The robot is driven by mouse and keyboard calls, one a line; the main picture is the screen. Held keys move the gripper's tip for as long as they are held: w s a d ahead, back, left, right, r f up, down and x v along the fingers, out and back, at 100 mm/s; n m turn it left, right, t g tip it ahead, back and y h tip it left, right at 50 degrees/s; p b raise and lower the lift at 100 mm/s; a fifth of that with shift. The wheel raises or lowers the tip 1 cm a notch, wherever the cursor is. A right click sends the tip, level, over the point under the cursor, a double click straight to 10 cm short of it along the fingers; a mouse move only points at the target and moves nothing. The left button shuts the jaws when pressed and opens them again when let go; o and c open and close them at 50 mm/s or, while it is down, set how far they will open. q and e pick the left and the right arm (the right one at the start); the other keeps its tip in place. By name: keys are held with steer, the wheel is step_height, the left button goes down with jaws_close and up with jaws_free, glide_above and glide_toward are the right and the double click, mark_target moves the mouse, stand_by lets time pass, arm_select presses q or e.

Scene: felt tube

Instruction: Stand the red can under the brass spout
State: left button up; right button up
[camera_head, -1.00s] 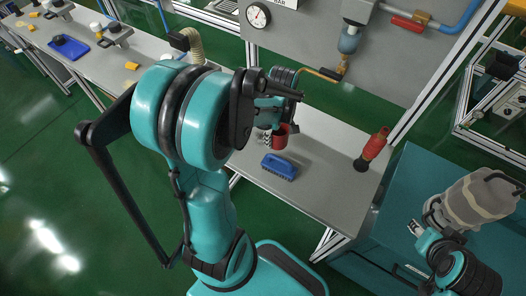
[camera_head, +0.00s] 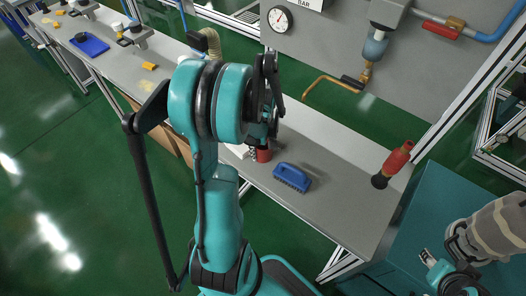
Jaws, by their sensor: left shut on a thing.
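The red can (camera_head: 264,155) is at the middle of the grey bench, left of the blue brush. My left gripper (camera_head: 266,142) is around its upper part and shut on it. The arm hides part of the gripper and can, and I cannot tell whether the can touches the bench. The brass spout (camera_head: 321,82) comes from the wall panel, bends down and ends to the right of and behind the can. Only part of my right arm shows at the lower right; its gripper (camera_head: 427,257) is small and its jaw state is unclear.
A blue brush (camera_head: 292,177) lies on the bench (camera_head: 335,215). A red and black tool (camera_head: 393,164) stands at the bench's right end. A pressure gauge (camera_head: 280,19) is on the panel. The bench between the brush and the spout is clear.

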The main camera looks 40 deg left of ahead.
arm_select(q)
steer(key=shift+r, duration=0.1)
steer(key=o, duration=1.2)
